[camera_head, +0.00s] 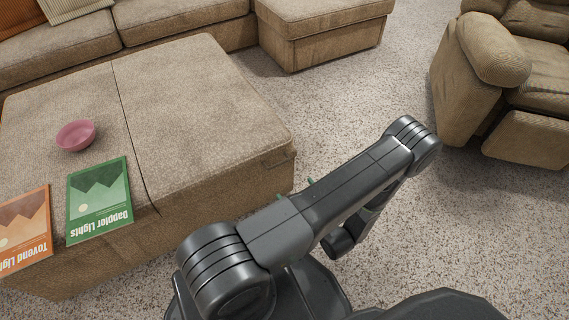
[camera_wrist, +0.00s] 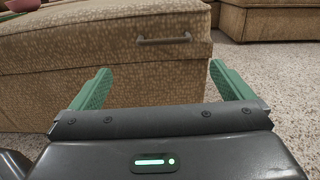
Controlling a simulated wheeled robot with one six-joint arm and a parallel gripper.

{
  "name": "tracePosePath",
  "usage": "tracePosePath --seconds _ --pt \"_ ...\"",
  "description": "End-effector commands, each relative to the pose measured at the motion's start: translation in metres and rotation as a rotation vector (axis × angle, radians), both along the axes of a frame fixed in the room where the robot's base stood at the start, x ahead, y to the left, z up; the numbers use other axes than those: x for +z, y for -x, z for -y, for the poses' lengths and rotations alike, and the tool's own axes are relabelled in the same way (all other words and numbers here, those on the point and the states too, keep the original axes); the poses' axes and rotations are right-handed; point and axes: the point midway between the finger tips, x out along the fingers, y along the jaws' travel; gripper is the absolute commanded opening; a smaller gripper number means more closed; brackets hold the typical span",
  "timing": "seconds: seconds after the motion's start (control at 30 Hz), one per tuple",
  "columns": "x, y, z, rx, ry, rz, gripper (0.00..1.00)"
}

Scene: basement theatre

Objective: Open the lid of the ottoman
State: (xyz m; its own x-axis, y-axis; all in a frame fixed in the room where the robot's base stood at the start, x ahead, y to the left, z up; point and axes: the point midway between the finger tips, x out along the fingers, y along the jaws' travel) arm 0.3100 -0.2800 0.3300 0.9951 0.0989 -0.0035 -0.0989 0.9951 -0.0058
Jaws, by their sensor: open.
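The tan fabric ottoman (camera_head: 205,110) stands at the left in the head view, its top split by a seam into two sections. The right section's lid lies flat and closed. In the wrist view the ottoman (camera_wrist: 60,95) fills the left and middle, with a grey bar handle (camera_wrist: 164,40) near the upper right of its facing side. My gripper (camera_wrist: 165,85) is open and empty, its green fingers wide apart, below the handle in the picture and short of the ottoman. In the head view my arm hides most of the gripper.
A pink bowl (camera_head: 76,135), a green book (camera_head: 98,200) and an orange book (camera_head: 25,230) lie on the ottoman's left section. A sofa (camera_head: 180,15) runs behind. A recliner (camera_head: 510,80) stands at the right. Speckled carpet (camera_head: 370,100) lies clear between them.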

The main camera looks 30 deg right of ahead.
Motion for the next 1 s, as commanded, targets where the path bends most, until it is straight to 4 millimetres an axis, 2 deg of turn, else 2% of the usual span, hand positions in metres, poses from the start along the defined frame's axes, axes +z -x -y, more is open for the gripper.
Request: tracePosePath --seconds 0.13,0.27,0.8,1.0 --pt "-0.005 -0.002 0.003 -0.023 -0.007 0.003 1.0" --pt "-0.006 -0.016 0.001 -0.019 -0.006 0.004 1.0" --pt "-0.006 -0.107 -0.007 -0.018 -0.004 0.004 1.0" --pt "-0.005 -0.129 -0.008 -0.019 -0.005 0.004 1.0"
